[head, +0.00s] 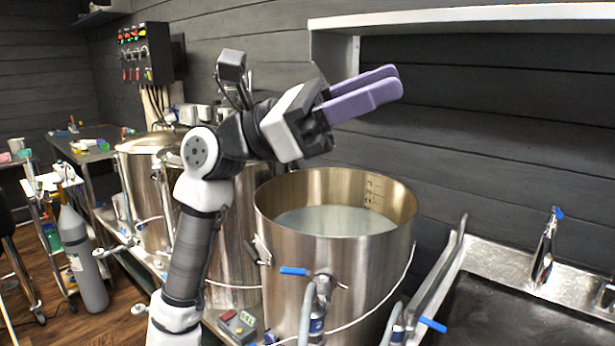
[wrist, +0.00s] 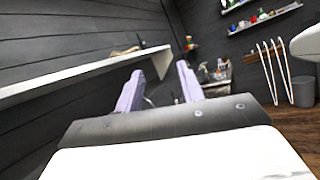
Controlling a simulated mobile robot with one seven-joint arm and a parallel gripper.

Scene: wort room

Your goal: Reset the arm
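My gripper (head: 394,81) has two purple fingers and is raised above the open steel kettle, pointing up and to the right. In the wrist view my gripper (wrist: 159,70) shows a clear gap between its fingers, with nothing held between them.
The open kettle (head: 285,232) holds pale liquid. A sink (head: 530,310) with a faucet (head: 545,245) is at the right. A white wall shelf (head: 460,18) is above right of the gripper. A control box (head: 145,53) and a grey gas cylinder (head: 82,262) are left.

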